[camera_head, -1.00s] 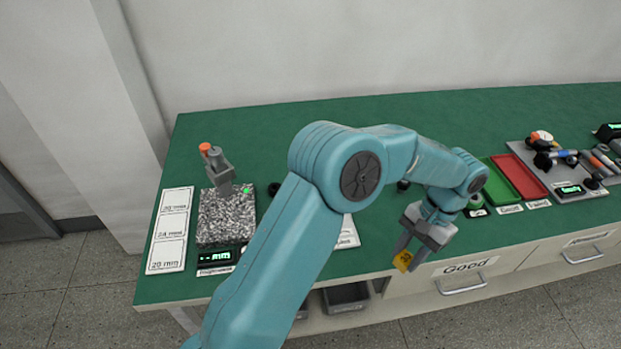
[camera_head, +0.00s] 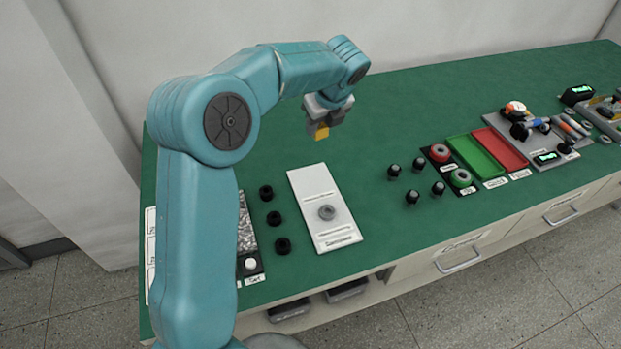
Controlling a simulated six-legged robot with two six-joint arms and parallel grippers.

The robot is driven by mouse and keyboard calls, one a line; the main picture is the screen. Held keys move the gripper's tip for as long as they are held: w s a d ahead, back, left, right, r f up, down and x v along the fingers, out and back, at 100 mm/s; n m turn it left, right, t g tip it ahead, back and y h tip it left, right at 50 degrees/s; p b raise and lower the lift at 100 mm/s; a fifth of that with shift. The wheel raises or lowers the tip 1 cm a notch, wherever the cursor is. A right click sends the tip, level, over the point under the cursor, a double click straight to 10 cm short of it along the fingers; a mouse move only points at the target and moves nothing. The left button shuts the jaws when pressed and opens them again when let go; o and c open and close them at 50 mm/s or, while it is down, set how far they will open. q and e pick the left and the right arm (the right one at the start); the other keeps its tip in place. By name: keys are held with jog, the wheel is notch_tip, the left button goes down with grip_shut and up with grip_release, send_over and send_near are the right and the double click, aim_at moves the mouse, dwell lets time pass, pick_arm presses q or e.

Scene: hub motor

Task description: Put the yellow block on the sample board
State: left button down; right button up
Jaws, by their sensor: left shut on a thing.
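My left gripper (camera_head: 322,127) is shut on the yellow block (camera_head: 321,132) and holds it above the green table, beyond the far end of the white board. The white board (camera_head: 306,183), which looks like the sample board, lies flat on the table with printed lines on it. A grey ring-shaped part (camera_head: 326,212) sits on its near half. The block is apart from the board. My right gripper is not in view.
Several black round parts (camera_head: 274,218) stand left of the white board, beside a speckled plate (camera_head: 245,230). Several black knobs (camera_head: 411,196) stand to its right. Green (camera_head: 463,143) and red (camera_head: 483,131) trays lie farther right. The table's back middle is clear.

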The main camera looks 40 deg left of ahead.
aim_at(311, 179)
pick_arm(q)
jog(key=shift+a+r+m, duration=0.5)
jog(key=shift+a+r, duration=0.05)
jog(key=shift+a, duration=0.05)
jog(key=shift+s+a+r+m+t, duration=0.1)
jog(key=shift+a+r+m+t, duration=0.05)
jog(key=shift+a+m+t, duration=0.15)
notch_tip(311, 179, down, 20)
jog(key=shift+a+b, duration=0.1)
jog(key=shift+b, duration=0.6)
jog(key=c, duration=0.7)
grip_release()
jog(key=shift+c, duration=0.2)
